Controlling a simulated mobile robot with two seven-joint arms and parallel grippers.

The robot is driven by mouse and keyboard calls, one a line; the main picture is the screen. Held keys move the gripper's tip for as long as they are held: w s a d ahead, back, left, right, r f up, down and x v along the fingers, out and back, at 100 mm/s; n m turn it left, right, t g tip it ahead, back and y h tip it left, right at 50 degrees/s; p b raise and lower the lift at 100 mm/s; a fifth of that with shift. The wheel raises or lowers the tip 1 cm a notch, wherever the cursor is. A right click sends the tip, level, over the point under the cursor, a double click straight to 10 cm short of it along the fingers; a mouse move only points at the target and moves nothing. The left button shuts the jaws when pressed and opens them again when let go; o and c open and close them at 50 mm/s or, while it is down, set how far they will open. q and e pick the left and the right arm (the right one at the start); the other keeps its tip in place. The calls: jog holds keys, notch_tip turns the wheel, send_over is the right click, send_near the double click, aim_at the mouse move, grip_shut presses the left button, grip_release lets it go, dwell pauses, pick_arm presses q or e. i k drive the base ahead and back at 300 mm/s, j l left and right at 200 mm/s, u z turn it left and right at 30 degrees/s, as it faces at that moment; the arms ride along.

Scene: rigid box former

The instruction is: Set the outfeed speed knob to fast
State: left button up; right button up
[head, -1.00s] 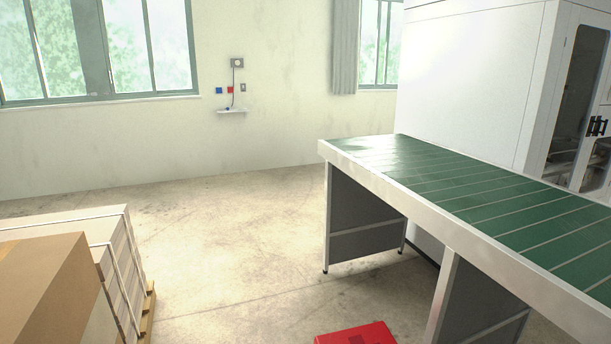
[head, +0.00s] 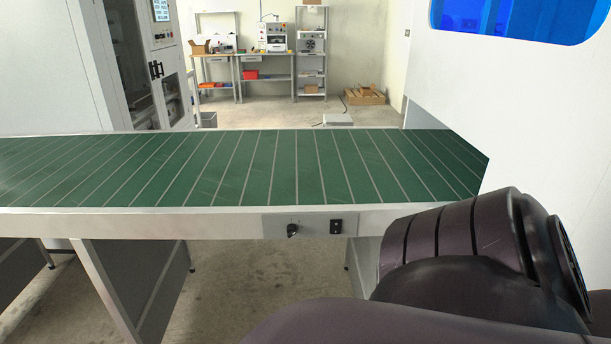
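A small black knob (head: 292,230) sits on a grey control plate (head: 312,226) on the front edge of the green conveyor, near the middle of the head view. A black switch (head: 336,226) is beside it on the right. The knob's markings are too small to read, so I cannot tell its setting. My dark arm fills the lower right of the view, to the right of the knob and apart from it. Neither gripper shows.
The green belt (head: 262,168) runs across the view in a pale frame. A white machine housing (head: 510,110) stands at the right, and a cabinet with a glass door (head: 168,97) at the left. Shelves and a workbench (head: 262,75) stand far back. Floor shows below the conveyor.

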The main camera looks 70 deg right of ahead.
aim_at(291, 228)
jog(key=z, duration=2.05)
